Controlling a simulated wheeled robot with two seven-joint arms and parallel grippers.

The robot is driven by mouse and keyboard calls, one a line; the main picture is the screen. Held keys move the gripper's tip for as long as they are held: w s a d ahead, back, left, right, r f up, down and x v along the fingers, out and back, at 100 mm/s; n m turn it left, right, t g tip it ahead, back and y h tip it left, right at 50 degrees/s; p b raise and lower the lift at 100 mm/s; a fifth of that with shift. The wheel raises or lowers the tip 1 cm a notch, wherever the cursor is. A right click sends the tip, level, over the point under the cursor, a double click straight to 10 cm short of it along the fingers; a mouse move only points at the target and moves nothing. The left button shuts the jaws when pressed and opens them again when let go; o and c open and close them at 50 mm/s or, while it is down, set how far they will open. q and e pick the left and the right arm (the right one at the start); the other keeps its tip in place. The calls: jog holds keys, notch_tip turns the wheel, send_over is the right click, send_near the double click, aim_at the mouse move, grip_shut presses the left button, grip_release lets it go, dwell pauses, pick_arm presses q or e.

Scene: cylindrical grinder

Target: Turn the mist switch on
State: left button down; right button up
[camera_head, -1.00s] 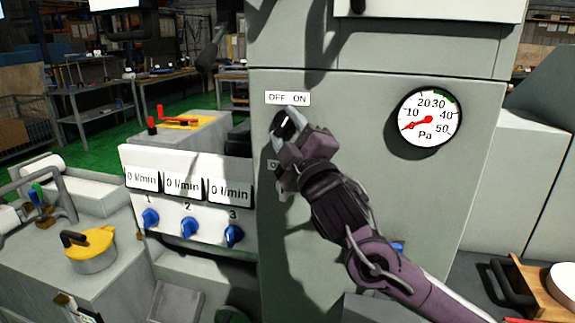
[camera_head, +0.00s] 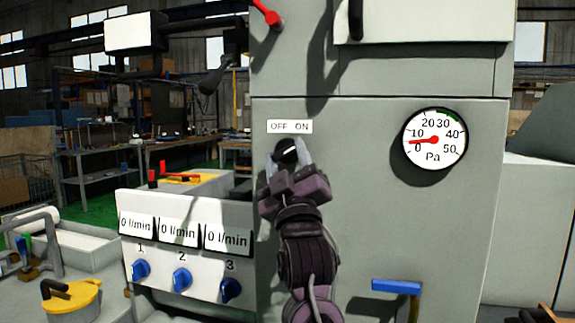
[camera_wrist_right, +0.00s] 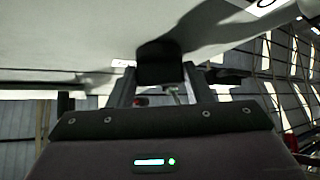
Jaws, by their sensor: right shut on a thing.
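A round black switch knob (camera_head: 288,150) sits on the grey cabinet front, just below a white "OFF ON" label (camera_head: 290,127). A light mark on the knob tilts up and to the right, toward the "ON" side. No word "mist" is readable. My right gripper (camera_head: 287,158) reaches up from below with one finger on each side of the knob and is shut on it. In the right wrist view the dark knob (camera_wrist_right: 160,66) stands between the fingers. The gripper hides the panel just below the knob. My left gripper is not in view.
A round Pa gauge (camera_head: 435,139) is to the right, its red needle between 0 and 10. A panel with blue knobs (camera_head: 182,279) and "0 l/min" displays is at left. A blue handle (camera_head: 396,286) is at lower right. A yellow-lidded pot (camera_head: 72,301) stands at lower left.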

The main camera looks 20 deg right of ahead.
jog(key=o, duration=0.9)
jog(key=shift+o, duration=0.2)
jog(key=shift+s+f, duration=0.2)
jog(key=shift+f, duration=0.1)
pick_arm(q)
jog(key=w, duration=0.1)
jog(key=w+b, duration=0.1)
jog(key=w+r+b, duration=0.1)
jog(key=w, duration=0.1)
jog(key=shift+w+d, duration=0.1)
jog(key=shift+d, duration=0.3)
pick_arm(e)
jog(key=v, duration=0.7)
jog(key=shift+s+f, duration=0.1)
